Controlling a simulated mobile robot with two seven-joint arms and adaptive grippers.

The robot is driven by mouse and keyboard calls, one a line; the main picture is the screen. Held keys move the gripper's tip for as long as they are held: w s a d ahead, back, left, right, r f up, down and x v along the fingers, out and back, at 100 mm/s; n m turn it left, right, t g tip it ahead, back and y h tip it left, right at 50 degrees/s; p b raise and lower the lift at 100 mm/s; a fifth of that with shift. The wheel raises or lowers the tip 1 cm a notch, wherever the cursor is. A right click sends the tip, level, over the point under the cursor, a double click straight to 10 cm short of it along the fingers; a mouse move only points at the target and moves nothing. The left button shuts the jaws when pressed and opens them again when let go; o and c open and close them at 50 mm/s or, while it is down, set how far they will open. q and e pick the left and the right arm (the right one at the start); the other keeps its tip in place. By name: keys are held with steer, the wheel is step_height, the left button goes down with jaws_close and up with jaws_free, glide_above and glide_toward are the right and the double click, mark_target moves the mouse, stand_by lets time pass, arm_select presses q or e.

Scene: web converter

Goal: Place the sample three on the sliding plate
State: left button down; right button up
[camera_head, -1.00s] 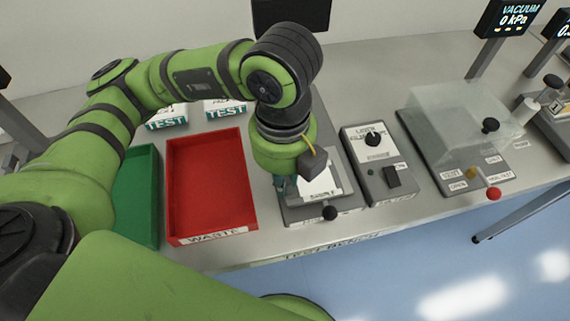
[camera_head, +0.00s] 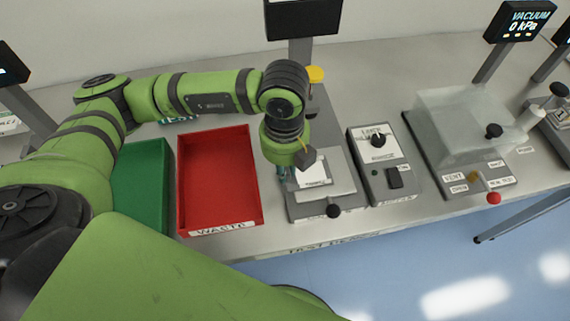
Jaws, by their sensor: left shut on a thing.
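A white sheet with a printed label, seemingly the sample (camera_head: 313,176), is at the left gripper (camera_head: 284,172). The sheet is over a light grey plate, seemingly the sliding plate (camera_head: 342,182), on a grey device with a black knob in front. I cannot tell whether the sheet touches the plate. The number on the sample is too small to read. My right gripper is not in view.
A red waste bin (camera_head: 184,186) and a green bin (camera_head: 141,205) stand left of the device. A control box (camera_head: 378,180) with a dial is close on its right. Farther right is a clear-covered vacuum unit (camera_head: 452,160). The bench's front edge is close to the knob.

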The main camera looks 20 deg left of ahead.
arm_select(q)
steer(key=shift+f, duration=0.2)
steer(key=c, duration=1.2)
jaws_free()
steer(key=shift+c, duration=0.2)
steer(key=shift+r, duration=0.1)
steer(key=shift+r, duration=0.35)
step_height(320, 180, up, 12)
steer(key=b, duration=0.2)
steer(key=shift+f, duration=0.2)
